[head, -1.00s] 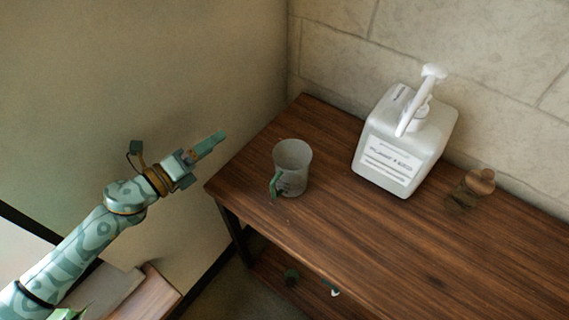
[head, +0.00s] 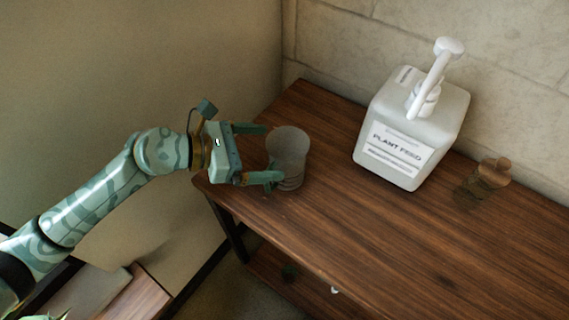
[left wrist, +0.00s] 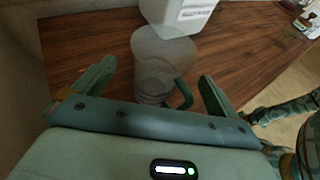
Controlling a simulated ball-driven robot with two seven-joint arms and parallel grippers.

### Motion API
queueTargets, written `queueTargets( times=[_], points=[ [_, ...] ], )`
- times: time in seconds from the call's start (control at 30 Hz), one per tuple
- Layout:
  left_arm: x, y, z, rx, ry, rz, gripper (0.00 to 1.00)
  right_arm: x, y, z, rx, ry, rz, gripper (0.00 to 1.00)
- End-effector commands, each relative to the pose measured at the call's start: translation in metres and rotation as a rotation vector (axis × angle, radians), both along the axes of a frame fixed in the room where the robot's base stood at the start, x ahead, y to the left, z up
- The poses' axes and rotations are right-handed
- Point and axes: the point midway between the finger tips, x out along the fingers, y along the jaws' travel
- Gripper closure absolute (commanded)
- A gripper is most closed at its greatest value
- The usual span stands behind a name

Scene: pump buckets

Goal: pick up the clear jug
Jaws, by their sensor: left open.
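The clear jug (head: 289,152) is a greyish see-through cup standing upright on the wooden table near its left corner. It also shows in the left wrist view (left wrist: 160,62), with its green handle (left wrist: 184,93) toward my gripper's right finger. My left gripper (head: 262,154) is open, and its two fingers point at the jug from the left. In the left wrist view the jug stands between and just beyond the fingertips (left wrist: 156,78). I cannot tell whether a finger touches it. In the head view a finger covers the handle area.
A white plant feed pump bottle (head: 407,135) stands behind and right of the jug. The wooden table (head: 370,240) is bare in front. A stone wall (head: 500,60) closes off the back.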

Motion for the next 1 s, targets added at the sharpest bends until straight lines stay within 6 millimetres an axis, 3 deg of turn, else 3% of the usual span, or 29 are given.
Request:
queueTargets(
  times=[0.3, 0.57, 0.73, 0.77, 1.0],
  points=[
    [0.013, -0.042, -0.015, -0.002, 0.001, 0.001, 0.02, -0.003, -0.001, -0.011, -0.001, 0.009, 0.0, 1.0],
    [0.014, -0.046, -0.015, 0.0, 0.001, 0.001, 0.02, -0.002, -0.003, -0.011, -0.003, 0.007, 0.001, 1.0],
    [0.014, -0.045, -0.015, 0.0, 0.001, 0.002, 0.47, -0.002, -0.003, -0.011, -0.003, 0.007, 0.001, 1.0],
    [0.014, -0.045, -0.015, 0.0, 0.001, 0.001, 0.51, -0.002, -0.003, -0.011, -0.003, 0.007, 0.001, 1.0],
    [0.014, -0.045, -0.014, -0.001, 0.001, 0.003, 0.51, -0.002, -0.003, -0.011, -0.003, 0.007, 0.001, 1.0]
  ],
)
